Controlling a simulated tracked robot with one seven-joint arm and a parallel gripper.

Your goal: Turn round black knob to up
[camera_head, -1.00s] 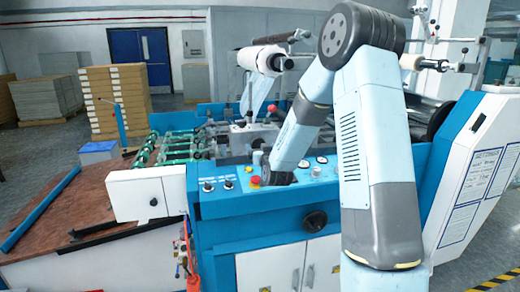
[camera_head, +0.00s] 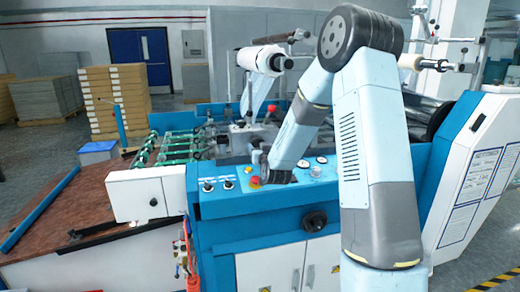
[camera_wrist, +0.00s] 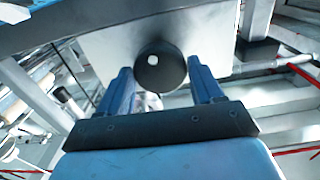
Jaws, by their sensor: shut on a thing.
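The round black knob (camera_wrist: 161,68) shows in the wrist view, with a white dot on its face, against a pale panel (camera_wrist: 215,45). My gripper (camera_wrist: 161,76) has its two blue fingers on either side of the knob, shut on it. The contact at the fingertips is partly hidden. In the head view my arm reaches down to the blue machine's control panel (camera_head: 222,207), and its wrist hides the fingers and the knob there. I cannot tell the knob's pointing direction from the dot alone.
Two small black switches (camera_head: 218,185) and a red button (camera_head: 254,182) sit left of my wrist. Gauges (camera_head: 312,164) lie to its right. A larger black handwheel (camera_head: 314,221) is on the front below. A white roll (camera_head: 262,58) stands behind.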

